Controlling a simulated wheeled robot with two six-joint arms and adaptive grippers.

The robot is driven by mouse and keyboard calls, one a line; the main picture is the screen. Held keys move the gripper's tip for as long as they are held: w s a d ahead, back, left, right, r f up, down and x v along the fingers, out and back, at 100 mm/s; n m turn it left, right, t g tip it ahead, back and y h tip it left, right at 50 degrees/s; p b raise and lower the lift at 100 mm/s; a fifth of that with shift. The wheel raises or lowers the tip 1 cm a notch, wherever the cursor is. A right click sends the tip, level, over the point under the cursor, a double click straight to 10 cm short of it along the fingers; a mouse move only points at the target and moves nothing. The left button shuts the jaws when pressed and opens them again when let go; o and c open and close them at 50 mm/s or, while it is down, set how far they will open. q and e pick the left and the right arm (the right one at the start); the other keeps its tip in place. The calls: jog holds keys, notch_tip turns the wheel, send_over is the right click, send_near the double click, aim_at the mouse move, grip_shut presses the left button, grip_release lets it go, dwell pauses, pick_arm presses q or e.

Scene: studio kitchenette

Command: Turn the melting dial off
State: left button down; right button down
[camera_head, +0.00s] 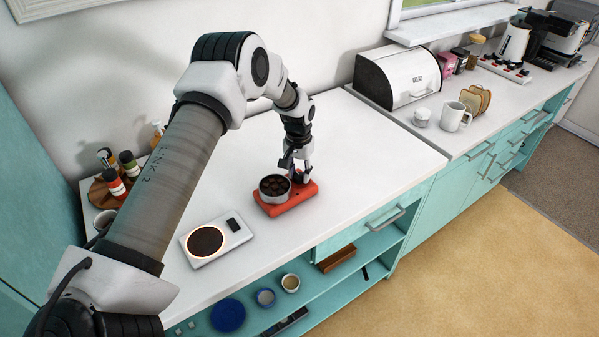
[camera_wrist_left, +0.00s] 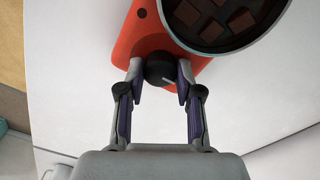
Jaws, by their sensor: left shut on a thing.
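The melting device is a red base (camera_head: 286,205) on the white counter, with a round dark pot (camera_head: 274,187) of brown chunks on it. In the left wrist view the red base (camera_wrist_left: 128,42) and part of the pot (camera_wrist_left: 225,45) show at the top. My left gripper (camera_head: 300,177) reaches down to the base's right part, beside the pot. In the wrist view my left gripper (camera_wrist_left: 160,75) is shut on the black dial (camera_wrist_left: 160,68), with one finger on each side. A pale pointer mark shows on the dial. My right gripper is not in view.
A white hot plate (camera_head: 216,240) with a glowing ring stands left of the red base, near the counter's front edge. Spice bottles (camera_head: 128,164) stand at the back left. A bread box (camera_head: 398,76) and a white mug (camera_head: 455,116) stand right. Counter around the base is clear.

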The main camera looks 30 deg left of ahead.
aim_at(298, 174)
pick_arm(q)
jog(key=shift+s+f, duration=0.15)
jog(key=shift+f, duration=0.05)
jog(key=c, duration=0.8)
grip_release()
jog(key=shift+o, duration=0.2)
jog(key=shift+w+a+f, duration=0.1)
jog(key=shift+w+a, duration=0.05)
jog(key=shift+w, duration=0.05)
notch_tip(298, 174, up, 12)
jog(key=shift+a, duration=0.15)
